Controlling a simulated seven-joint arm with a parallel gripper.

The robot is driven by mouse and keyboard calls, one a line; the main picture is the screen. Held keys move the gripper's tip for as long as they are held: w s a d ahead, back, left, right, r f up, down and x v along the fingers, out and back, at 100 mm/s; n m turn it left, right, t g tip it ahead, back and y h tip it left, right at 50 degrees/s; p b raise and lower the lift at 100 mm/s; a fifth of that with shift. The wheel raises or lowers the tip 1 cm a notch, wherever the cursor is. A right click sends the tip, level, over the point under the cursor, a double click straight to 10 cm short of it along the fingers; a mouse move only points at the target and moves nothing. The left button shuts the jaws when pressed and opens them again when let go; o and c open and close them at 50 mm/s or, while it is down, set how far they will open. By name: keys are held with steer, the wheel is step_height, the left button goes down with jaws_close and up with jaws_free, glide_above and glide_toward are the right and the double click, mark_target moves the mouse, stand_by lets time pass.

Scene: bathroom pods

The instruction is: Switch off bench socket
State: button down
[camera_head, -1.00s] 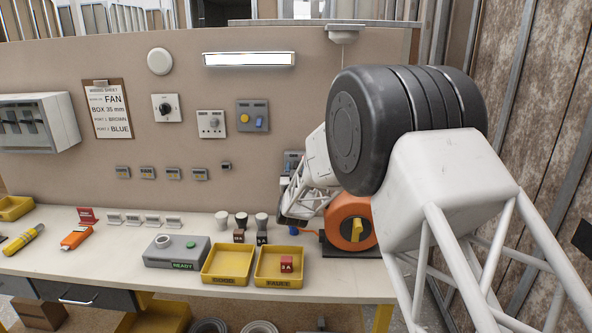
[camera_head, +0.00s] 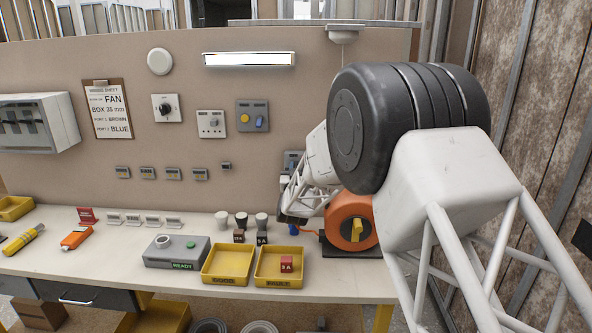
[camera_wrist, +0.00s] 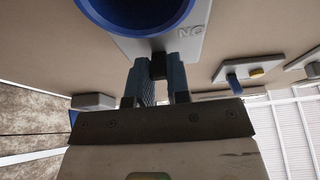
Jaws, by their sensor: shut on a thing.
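In the wrist view, a grey socket plate (camera_wrist: 190,42) has a large round blue outlet (camera_wrist: 135,8) and raised letters that read ON upside down. A small black switch (camera_wrist: 158,66) stands out from the plate's edge. My gripper (camera_wrist: 160,78) has its two blue-grey fingers closed around this switch, one on each side. In the head view, part of a grey socket plate (camera_head: 292,161) shows at the right of the wall panel, largely covered by my arm. My fingertips are hidden there behind my wrist.
A grey plate with a yellow button and blue lever (camera_head: 252,116) is on the panel to the left. An orange cable reel (camera_head: 342,222) stands below my arm. Yellow trays (camera_head: 226,281) and a grey READY box (camera_head: 177,252) are on the bench.

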steer(key=g, duration=0.2)
steer(key=r+g, duration=0.1)
steer(key=shift+s+r+g, duration=0.1)
steer(key=shift+g, duration=0.3)
steer(key=shift+r+g, duration=0.2)
steer(key=shift+g, duration=0.5)
steer(key=shift+r+g, duration=0.15)
steer(key=shift+g, duration=0.55)
steer(key=c, duration=1.1)
jaws_free()
steer(key=shift+r+v, duration=0.2)
steer(key=shift+v, duration=3.65)
